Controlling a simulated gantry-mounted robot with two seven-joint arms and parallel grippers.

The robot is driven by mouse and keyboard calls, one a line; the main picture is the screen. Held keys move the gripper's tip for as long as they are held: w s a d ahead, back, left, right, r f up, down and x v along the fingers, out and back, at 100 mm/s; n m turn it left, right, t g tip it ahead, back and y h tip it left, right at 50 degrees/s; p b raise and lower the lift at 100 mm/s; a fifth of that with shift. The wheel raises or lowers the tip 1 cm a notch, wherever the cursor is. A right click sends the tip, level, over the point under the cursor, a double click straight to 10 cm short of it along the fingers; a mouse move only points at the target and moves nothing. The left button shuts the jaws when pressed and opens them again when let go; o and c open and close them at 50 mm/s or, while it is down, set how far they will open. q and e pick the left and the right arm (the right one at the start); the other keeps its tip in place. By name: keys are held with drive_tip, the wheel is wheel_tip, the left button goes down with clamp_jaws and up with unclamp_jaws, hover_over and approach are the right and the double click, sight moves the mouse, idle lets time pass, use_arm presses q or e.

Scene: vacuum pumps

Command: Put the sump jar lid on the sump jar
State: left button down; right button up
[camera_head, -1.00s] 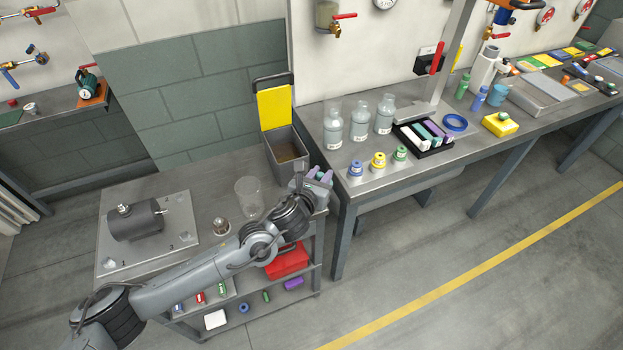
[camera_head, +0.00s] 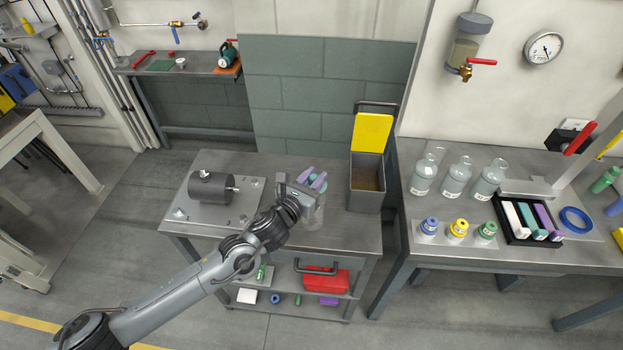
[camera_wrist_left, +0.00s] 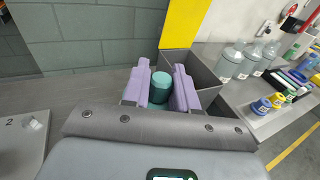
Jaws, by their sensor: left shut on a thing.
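My left gripper (camera_head: 315,179) has lilac fingers shut on a small teal cylindrical piece (camera_wrist_left: 160,87). I cannot tell for sure that this piece is the sump jar lid. In the left wrist view the piece sits upright between the fingers (camera_wrist_left: 160,92). A clear glass jar (camera_head: 313,216), likely the sump jar, stands on the cart top, partly hidden behind the gripper in the head view. The gripper is in front of or above it; the gap cannot be judged. The jar does not show in the left wrist view. My right gripper is not in view.
A grey bin with a raised yellow lid (camera_head: 371,133) stands right of the gripper. A pump on a metal plate (camera_head: 212,188) is at the cart's left. The bench at right holds several bottles (camera_head: 456,180), coloured caps and a black tray (camera_head: 525,236).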

use_arm(q)
drive_tip(key=shift+a, duration=0.1)
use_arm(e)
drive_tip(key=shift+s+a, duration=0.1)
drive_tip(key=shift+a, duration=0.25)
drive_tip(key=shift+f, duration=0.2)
use_arm(q)
drive_tip(key=shift+f+b, duration=0.1)
drive_tip(key=shift+b, duration=0.2)
drive_tip(key=shift+f+b, duration=0.65)
drive_tip(key=shift+f, duration=0.1)
wheel_tip(320, 180, down, 3)
drive_tip(key=shift+r+b, duration=0.1)
drive_tip(key=shift+b, duration=1)
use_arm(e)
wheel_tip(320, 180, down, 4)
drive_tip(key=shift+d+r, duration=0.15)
